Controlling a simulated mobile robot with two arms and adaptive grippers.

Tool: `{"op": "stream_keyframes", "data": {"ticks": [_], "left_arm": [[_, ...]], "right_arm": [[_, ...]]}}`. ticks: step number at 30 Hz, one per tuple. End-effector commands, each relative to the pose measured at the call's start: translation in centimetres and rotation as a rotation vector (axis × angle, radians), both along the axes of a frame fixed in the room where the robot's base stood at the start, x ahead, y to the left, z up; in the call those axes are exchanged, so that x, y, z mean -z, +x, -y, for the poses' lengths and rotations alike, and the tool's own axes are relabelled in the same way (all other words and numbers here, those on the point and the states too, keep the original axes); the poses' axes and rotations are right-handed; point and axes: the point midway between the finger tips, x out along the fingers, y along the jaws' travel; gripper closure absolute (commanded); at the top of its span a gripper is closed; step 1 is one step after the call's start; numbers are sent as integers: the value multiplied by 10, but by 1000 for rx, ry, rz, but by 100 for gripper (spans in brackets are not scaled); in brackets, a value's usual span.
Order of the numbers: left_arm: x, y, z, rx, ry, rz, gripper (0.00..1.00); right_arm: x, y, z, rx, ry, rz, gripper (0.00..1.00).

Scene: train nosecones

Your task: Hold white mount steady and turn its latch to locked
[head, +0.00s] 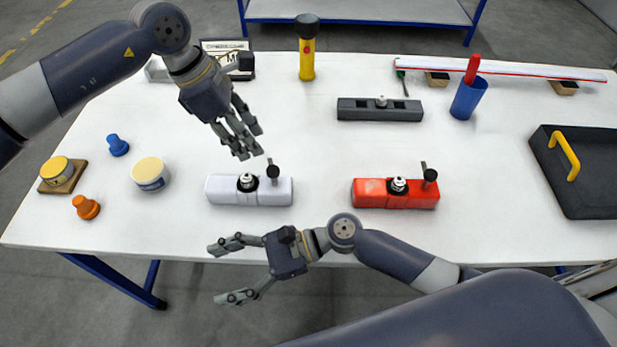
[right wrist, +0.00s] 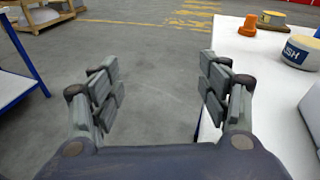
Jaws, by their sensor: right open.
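The white mount (head: 222,190) lies on the table, left of centre in the head view. It has a round metal-and-black fitting (head: 247,182) on top and a latch with a black knob (head: 273,171) near its right end. My left gripper (head: 247,147) hangs above and behind the mount, apart from it; its fingers point down and look close together, and I cannot tell whether they are shut. My right gripper (head: 222,272) is open and empty in front of the table's near edge. In the right wrist view, its spread fingers (right wrist: 160,90) have only floor between them.
A red mount (head: 372,193) with a similar latch stands to the right. A dark grey block (head: 350,109) lies behind. Round tins (head: 150,174), an orange knob (head: 86,207) and a blue knob (head: 117,145) stand left. A black tray (head: 590,190) is far right.

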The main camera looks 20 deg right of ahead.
Motion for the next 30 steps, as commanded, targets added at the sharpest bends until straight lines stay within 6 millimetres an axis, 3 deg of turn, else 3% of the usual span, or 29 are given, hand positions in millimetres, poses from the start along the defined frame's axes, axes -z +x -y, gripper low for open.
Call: {"op": "stream_keyframes", "data": {"ticks": [1, 6, 9, 12, 16, 21, 30], "left_arm": [[0, 0, 0, 0, 0, 0, 67], [0, 0, 0, 0, 0, 0, 67], [0, 0, 0, 0, 0, 0, 67], [0, 0, 0, 0, 0, 0, 67], [0, 0, 0, 0, 0, 0, 67], [0, 0, 0, 0, 0, 0, 67], [0, 0, 0, 0, 0, 0, 67]], "right_arm": [[-1, 16, 32, -6, -36, 23, 30], [-23, 52, 124, -44, -125, 86, 30], [-36, 76, 168, -15, -175, 88, 30], [-33, 109, 191, 111, -210, 17, 30], [-21, 140, 201, 254, -220, -66, 30], [-14, 155, 202, 324, -218, -106, 30], [3, 168, 164, 329, -217, -108, 30]]}}
